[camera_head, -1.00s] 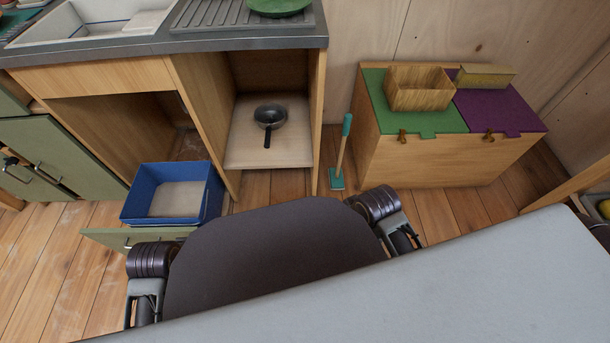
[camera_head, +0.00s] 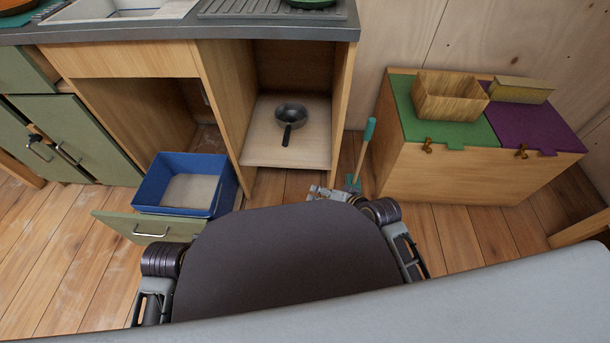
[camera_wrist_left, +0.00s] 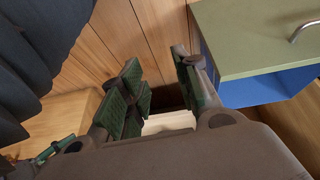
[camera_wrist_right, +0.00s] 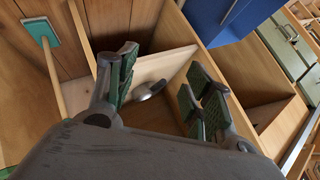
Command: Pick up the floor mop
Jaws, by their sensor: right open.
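The floor mop (camera_head: 364,148) stands tilted on the floor between the open cabinet and the wooden chest. It has a teal grip at the top, a pale wooden handle and a teal foot. My right gripper (camera_head: 322,193) is low by the mop's foot, to its left in the head view. In the right wrist view the mop (camera_wrist_right: 42,31) is at the upper left, outside the open, empty fingers (camera_wrist_right: 162,66). The left wrist view shows my left gripper (camera_wrist_left: 160,70) open with nothing between its fingers; the mop is not seen there.
The chest (camera_head: 455,178) with green and purple lids is close to the mop's right. The open cabinet (camera_head: 342,120) holding a dark pan (camera_head: 291,116) is to its left. Floorboards are clear before the chest.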

